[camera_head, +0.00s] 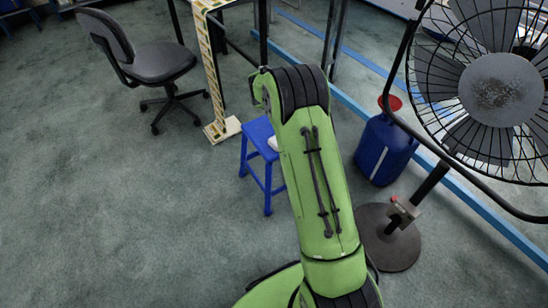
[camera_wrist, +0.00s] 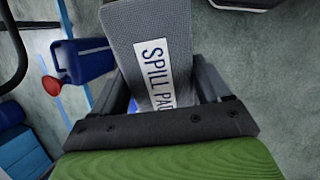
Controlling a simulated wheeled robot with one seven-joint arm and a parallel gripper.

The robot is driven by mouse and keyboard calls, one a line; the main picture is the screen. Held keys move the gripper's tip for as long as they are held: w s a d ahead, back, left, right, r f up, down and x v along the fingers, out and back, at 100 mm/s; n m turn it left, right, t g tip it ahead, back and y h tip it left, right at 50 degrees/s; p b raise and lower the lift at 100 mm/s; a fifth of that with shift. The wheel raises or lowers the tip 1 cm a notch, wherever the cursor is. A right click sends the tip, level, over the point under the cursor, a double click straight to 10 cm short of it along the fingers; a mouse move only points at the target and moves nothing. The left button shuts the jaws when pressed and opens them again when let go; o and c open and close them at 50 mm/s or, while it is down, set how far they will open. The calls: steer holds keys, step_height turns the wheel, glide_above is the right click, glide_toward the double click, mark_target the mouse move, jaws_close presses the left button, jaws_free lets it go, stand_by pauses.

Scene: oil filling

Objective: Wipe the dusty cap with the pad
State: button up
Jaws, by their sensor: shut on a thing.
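My gripper (camera_wrist: 166,90) is shut on a grey pad (camera_wrist: 145,28) in the wrist view. The pad is textured and has a white label reading "SPILL PA", its last part cut off by the gripper. A blue container (camera_wrist: 82,62) with a red cap (camera_wrist: 52,87) shows left of the pad, apart from it. In the head view the blue container (camera_head: 384,152) stands on the floor right of my arm, its red top (camera_head: 390,103) facing up. Dust on the cap is too small to tell. My gripper and the pad are hidden behind my arm there.
A blue stool (camera_head: 257,133) with a small whitish thing on it stands left of my arm. A large caged fan (camera_head: 500,85) on a round base (camera_head: 390,250) stands close right of the container. An office chair (camera_head: 160,62) is at upper left. The left carpet is clear.

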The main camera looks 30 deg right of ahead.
steer(key=s+d+r+n+h, duration=0.2)
steer(key=d+r+n+h, duration=0.1)
steer(key=d, duration=0.5)
steer(key=n+t+h, duration=0.5)
steer(key=n+h, duration=0.1)
steer(key=h, duration=0.5)
glide_toward(470, 86)
steer(key=shift+w+d+p, duration=0.15)
steer(key=shift+d+p, duration=0.55)
steer(key=shift+d, duration=0.5)
steer(key=shift+w+d+p, duration=0.15)
steer(key=shift+d+p, duration=0.5)
steer(key=shift+d, duration=0.5)
steer(key=shift+w+d+p, duration=0.15)
steer(key=shift+d+p, duration=0.6)
steer(key=shift+d, duration=0.15)
